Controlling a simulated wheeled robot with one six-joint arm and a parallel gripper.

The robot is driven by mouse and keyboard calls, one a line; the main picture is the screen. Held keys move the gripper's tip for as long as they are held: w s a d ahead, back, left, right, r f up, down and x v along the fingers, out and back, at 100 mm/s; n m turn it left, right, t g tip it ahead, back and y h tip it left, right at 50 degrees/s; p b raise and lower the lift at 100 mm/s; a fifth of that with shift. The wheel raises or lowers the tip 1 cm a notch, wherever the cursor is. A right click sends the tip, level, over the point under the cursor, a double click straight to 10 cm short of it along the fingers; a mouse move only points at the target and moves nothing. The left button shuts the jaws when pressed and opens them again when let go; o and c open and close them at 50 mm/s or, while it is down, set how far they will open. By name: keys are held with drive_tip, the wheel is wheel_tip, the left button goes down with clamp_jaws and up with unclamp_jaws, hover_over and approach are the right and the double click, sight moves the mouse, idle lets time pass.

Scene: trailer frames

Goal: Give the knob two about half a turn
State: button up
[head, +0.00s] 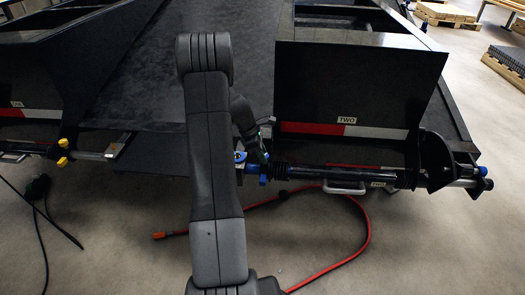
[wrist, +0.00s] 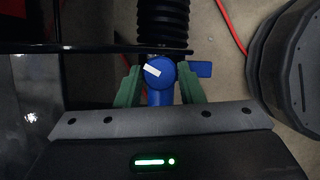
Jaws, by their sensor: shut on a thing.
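Knob two is a round blue knob (wrist: 160,82) with a white mark on its face, seen in the wrist view. The white mark lies slanted, lower at its right end. My gripper (wrist: 160,76) has its green fingers on both sides of the knob and is shut on it. A blue tab (wrist: 201,69) sticks out to the right of the knob. My arm hides much of that spot.
A black bellows (wrist: 163,22) adjoins the knob. The rod (head: 335,175) runs right to a black bracket (head: 438,160). A red hose (head: 368,240) loops on the floor below. A second rod with yellow knobs (head: 63,152) is at left. Floor in front is mostly clear.

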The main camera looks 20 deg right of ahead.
drive_tip(key=shift+r+m+g+p, duration=0.3)
drive_tip(key=shift+m+p, duration=0.45)
drive_tip(key=shift+m, duration=0.25)
drive_tip(key=shift+w+f+m, duration=0.1)
drive_tip(key=shift+f+m, duration=0.15)
drive_tip(key=shift+m, duration=0.35)
drive_tip(key=shift+g, duration=0.3)
drive_tip(key=o, duration=1)
drive_tip(key=p+v, duration=0.2)
drive_tip(key=v, duration=0.4)
drive_tip(key=p+v, duration=0.2)
drive_tip(key=v, duration=0.5)
drive_tip(key=shift+d+r, duration=0.1)
drive_tip(key=shift+r, duration=0.3)
